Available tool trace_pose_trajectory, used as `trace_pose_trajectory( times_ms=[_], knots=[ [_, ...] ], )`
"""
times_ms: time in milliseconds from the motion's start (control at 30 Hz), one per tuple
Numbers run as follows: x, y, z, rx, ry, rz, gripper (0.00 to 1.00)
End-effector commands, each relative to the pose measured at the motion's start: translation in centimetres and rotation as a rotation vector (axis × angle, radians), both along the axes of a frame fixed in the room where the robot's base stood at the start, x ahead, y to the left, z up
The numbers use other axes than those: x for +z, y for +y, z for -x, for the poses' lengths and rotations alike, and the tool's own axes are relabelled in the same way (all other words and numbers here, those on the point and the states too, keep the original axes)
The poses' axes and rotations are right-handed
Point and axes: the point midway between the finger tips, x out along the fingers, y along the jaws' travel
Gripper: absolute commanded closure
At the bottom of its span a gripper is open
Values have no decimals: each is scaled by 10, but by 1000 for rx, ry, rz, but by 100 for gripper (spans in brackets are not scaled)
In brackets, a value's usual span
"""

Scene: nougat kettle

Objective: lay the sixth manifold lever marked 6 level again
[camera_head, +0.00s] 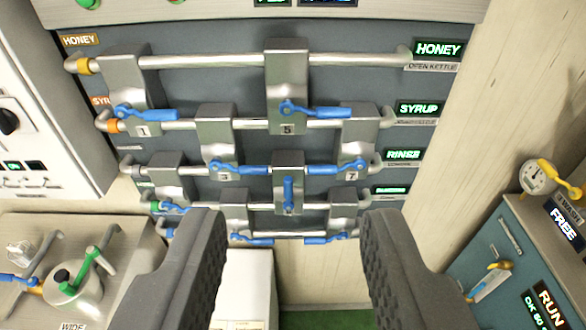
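The sixth lever (288,190) is a short blue handle on a grey bracket in the lower middle of the manifold. It stands upright, in line with the picture's vertical, and its number plate below it is small and partly unclear. My gripper (293,225) is open, with two dark ribbed fingers wide apart at the bottom of the view. The lever lies between the fingertips in the picture, slightly above them. Nothing is seen between the fingers' pads, and no contact with the lever shows.
Blue levers 1 (145,113), 5 (315,110), 3 (238,168) and 7 (337,169) lie about level around it on silver pipes. Lower levers (251,240) sit close below. A teal cabinet (500,250) stands right, and a steel pot (75,287) with a green handle left.

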Motion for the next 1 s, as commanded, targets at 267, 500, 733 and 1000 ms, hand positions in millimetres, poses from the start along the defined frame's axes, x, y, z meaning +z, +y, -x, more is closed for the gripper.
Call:
trace_pose_trajectory(
  times_ms=[267, 500, 733, 1000],
  knots=[
    [0, 0, 0, 0, 0, 0, 61],
    [-19, 10, -35, 20, -4, -14, 61],
    [-88, 40, -134, 45, -49, -69, 61],
    [-202, 53, -221, -15, -115, -108, 61]
  ],
)
